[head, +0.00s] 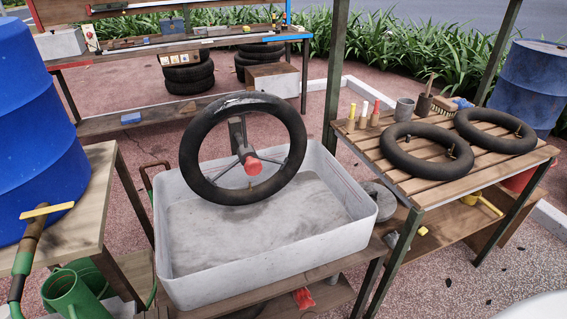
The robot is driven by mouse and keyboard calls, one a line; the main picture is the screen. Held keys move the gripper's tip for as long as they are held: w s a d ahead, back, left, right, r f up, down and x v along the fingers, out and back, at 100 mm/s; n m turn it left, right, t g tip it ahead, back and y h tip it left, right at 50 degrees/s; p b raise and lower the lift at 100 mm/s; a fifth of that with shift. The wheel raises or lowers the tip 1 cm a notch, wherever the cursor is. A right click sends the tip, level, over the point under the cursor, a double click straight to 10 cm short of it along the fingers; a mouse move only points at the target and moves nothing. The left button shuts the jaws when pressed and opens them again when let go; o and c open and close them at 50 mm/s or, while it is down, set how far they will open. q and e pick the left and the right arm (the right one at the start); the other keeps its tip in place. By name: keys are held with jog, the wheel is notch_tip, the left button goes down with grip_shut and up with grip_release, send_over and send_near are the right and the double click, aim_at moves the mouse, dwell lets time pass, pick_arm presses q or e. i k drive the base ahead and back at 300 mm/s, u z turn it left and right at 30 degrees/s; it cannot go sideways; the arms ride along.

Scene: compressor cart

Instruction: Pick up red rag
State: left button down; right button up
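A small red item (303,298) lies low at the bottom of the view, on the wooden shelf under the grey tub. It may be the red rag, but it is small and its shape is hard to make out. A rounded red piece (253,165) shows at the middle of the wheel over the tub; I cannot tell if it is cloth or part of the stand. Neither of my grippers is in view.
The grey tub (167,236) stands in the middle with a black tyre (206,190) upright over it. A slatted table (472,180) with two black tubes is at right. A blue barrel (35,130), pump (30,240) and green watering can (68,297) are at left.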

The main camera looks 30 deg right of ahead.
aim_at(302, 296)
jog(key=z, duration=1.1)
